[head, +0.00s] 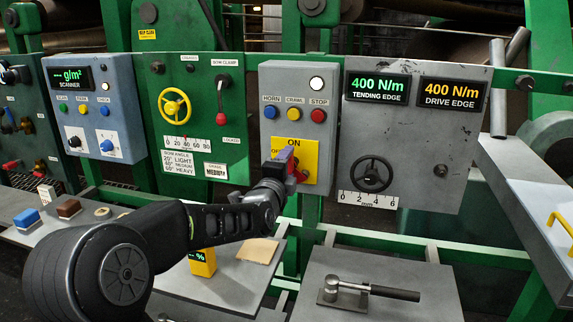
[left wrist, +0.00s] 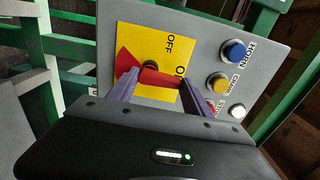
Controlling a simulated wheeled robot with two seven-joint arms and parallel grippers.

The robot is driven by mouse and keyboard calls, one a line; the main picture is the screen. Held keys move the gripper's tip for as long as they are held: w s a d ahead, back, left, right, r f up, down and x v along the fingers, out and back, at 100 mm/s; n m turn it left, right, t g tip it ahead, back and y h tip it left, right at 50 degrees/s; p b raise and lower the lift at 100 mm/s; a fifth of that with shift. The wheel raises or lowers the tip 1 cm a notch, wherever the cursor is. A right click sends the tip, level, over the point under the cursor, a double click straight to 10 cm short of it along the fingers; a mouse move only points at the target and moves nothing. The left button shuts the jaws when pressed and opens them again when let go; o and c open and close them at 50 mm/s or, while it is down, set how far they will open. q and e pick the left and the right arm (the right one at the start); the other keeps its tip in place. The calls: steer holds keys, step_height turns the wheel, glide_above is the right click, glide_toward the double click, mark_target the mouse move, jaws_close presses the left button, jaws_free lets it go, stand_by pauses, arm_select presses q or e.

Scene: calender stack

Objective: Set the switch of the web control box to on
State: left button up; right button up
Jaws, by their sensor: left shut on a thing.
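The web control box (head: 297,95) is a grey panel with a yellow switch plate (head: 309,152) marked ON at the top and OFF at the left. My left gripper (head: 287,165) is at this plate and covers part of it. In the left wrist view, its two purple fingers (left wrist: 158,92) are shut on the red switch handle (left wrist: 129,62). The handle lies across the plate over a dark pivot, with one end toward the partly covered ON mark. The fingers hide part of the handle, so its exact setting is hard to tell. My right gripper is not in view.
Blue, yellow and red buttons (head: 294,114) sit just above the plate, under a white lamp (head: 317,83). A panel with a black handwheel (head: 371,174) and two displays stands to the right. A green panel with a yellow handwheel (head: 174,104) stands to the left. Grey shelves lie below.

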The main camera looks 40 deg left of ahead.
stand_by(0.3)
arm_select(q)
steer(key=o, duration=1.4)
steer(key=shift+c, duration=0.2)
steer(key=v, duration=0.7)
steer(key=shift+s+d+b, duration=0.15)
steer(key=shift+s+b, duration=0.25)
